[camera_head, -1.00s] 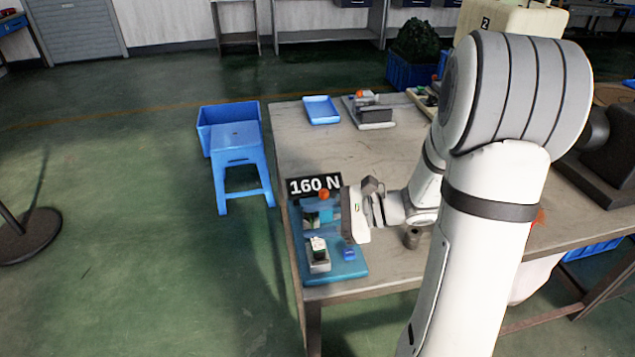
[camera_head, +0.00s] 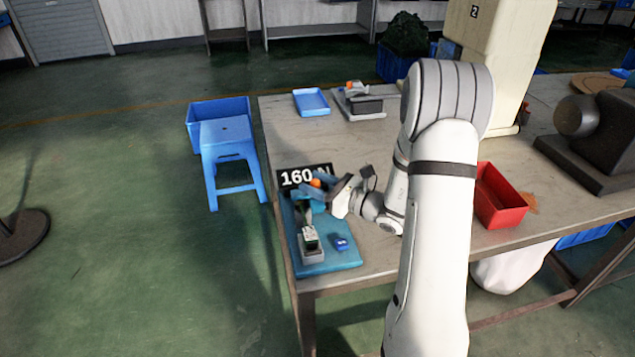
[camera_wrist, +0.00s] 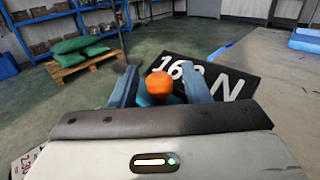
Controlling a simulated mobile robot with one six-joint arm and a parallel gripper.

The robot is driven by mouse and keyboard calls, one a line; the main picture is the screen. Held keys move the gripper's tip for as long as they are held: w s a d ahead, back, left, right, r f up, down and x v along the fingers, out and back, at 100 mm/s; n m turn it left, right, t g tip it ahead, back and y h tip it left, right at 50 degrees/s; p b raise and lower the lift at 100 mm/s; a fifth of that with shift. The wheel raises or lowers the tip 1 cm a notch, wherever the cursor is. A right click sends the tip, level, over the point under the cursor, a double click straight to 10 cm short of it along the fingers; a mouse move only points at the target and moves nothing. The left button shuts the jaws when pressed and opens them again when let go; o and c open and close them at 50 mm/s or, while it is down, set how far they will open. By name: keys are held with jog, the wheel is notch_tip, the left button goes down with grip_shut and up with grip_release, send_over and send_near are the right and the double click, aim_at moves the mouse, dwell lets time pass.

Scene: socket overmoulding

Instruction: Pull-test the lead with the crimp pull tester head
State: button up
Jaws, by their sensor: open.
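The pull tester stands on a blue base plate (camera_head: 343,258) at the left end of the table. Its orange ball knob (camera_head: 316,183) shows beside my gripper (camera_head: 325,186). In the wrist view the orange knob (camera_wrist: 159,86) lies between the two blue fingers of my gripper (camera_wrist: 166,87), which are open around it with gaps on both sides. A small grey block with a green and white part (camera_head: 310,242) sits at the front of the plate. I cannot make out the lead.
A small blue block (camera_head: 341,243) lies on the plate. A red bin (camera_head: 499,196) is on the table to the right of my arm. A blue tray (camera_head: 311,102) and a grey fixture (camera_head: 358,101) stand farther back. The table between them and the tester is clear.

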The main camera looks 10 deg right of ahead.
jog(key=shift+w+a, duration=0.15)
jog(key=shift+a, duration=0.05)
jog(key=shift+c, duration=0.2)
grip_shut()
